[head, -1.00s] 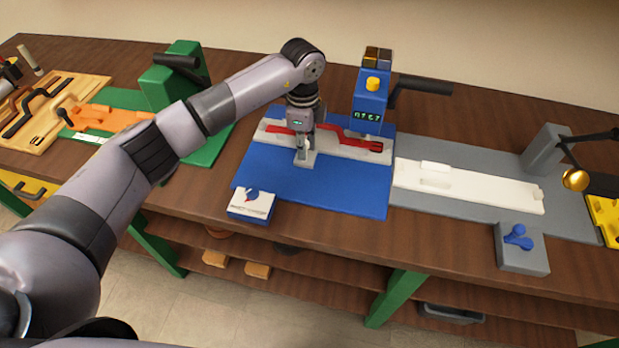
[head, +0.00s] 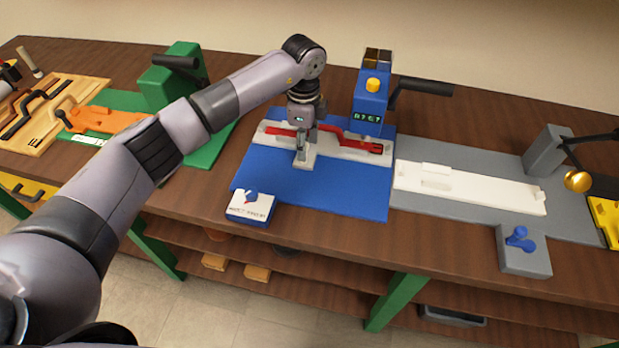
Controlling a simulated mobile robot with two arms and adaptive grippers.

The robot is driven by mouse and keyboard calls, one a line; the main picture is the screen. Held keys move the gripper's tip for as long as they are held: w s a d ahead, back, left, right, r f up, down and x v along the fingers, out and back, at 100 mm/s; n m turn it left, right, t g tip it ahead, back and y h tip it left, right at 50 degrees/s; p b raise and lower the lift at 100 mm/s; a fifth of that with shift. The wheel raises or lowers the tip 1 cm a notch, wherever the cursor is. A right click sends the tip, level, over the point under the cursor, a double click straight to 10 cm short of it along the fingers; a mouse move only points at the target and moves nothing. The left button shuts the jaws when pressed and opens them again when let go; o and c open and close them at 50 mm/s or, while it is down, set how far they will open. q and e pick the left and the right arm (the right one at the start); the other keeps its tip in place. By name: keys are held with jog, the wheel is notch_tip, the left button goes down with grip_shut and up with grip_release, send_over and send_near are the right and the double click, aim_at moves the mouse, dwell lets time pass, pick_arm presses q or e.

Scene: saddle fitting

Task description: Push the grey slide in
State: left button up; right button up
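The grey slide (head: 306,161) is a small light-grey block at the front of the grey fixture (head: 273,134), on the blue mat (head: 300,187). A red part (head: 343,143) lies along the fixture. My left gripper (head: 301,155) points down over the slide, at or very near it. Its fingers look close together, but they are too small to tell whether they are shut or touch the slide. The arm and gripper hide part of the fixture and the red part. My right gripper does not show.
A blue press (head: 369,103) with a black handle stands behind the fixture's right part. A blue-and-white box (head: 250,207) sits at the mat's front left. A white fixture (head: 468,188) lies on a grey mat to the right. The mat's front right is clear.

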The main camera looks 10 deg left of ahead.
pick_arm(q)
jog(key=shift+s, duration=0.15)
jog(key=shift+r+p, duration=2.1)
jog(key=shift+r, duration=0.85)
jog(key=shift+s, duration=0.1)
jog(key=shift+f, duration=0.1)
